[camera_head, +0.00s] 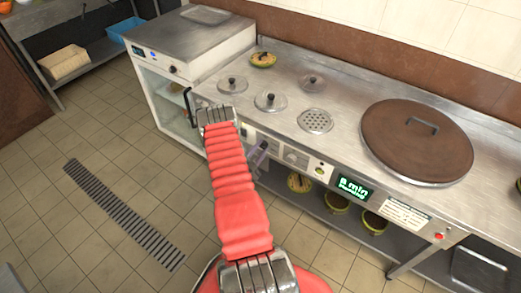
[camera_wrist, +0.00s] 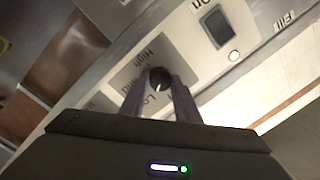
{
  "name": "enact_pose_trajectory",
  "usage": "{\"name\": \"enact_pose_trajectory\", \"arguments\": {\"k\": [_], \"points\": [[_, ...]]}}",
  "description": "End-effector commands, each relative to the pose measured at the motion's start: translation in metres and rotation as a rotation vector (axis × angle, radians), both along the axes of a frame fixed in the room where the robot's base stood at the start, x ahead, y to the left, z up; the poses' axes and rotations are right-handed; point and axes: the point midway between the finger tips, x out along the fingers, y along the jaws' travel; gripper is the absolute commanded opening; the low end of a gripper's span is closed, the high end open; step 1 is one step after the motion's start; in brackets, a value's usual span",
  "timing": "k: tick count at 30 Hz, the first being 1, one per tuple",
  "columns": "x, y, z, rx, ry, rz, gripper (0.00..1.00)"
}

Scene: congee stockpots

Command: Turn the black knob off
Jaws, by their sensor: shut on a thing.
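The black knob (camera_wrist: 160,77) sits on a light plate with lettering, "High" among it, in the wrist view. My gripper (camera_wrist: 157,91) has one finger on each side of the knob and is shut on it. The fingers cover part of the plate's lettering, so I cannot read the knob's setting. In the head view my gripper (camera_head: 259,156) is at the front panel of the steel counter (camera_head: 350,95), partly behind my red arm. The black knob is hidden there.
A switch (camera_wrist: 217,27) and a small round light (camera_wrist: 234,56) are beside the knob plate. A green display (camera_head: 354,189) and a red button (camera_head: 439,236) are farther right on the panel. Small lids (camera_head: 271,101) and a large brown lid (camera_head: 416,140) lie on the counter.

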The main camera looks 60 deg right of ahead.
Motion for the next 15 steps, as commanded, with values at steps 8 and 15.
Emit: {"name": "enact_pose_trajectory", "arguments": {"k": [8,15], "points": [[-0.0008,0.0004,-0.0008,0.002,0.001,-0.001,0.06],[-0.0011,0.0004,-0.0009,0.006,0.023,-0.001,0.06]]}}
